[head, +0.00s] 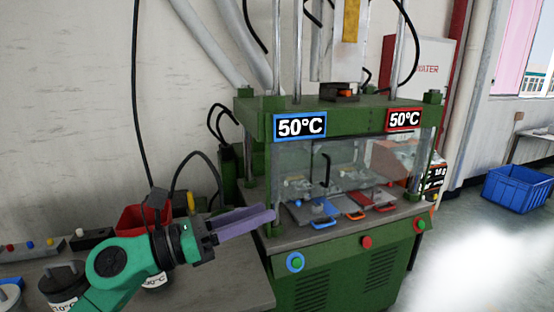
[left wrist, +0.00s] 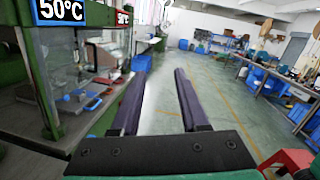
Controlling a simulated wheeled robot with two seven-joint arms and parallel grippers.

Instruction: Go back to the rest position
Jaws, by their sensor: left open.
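My left gripper (head: 258,217) is in the head view, at the front left corner of the green moulding machine (head: 330,255). Its purple fingers point right, in front of the machine's lower left side; whether they touch it I cannot tell. In the left wrist view my left gripper (left wrist: 159,73) has its two fingers apart, with only floor seen between them. It is empty. My right gripper is not seen in either view.
The machine carries two 50°C displays (head: 300,127) and a clear guard, with blue and orange handled parts (head: 323,223) on its bed. A red bin (head: 132,220) stands behind my left arm. A blue crate (head: 517,189) is on the floor at right. Open floor shows in the left wrist view.

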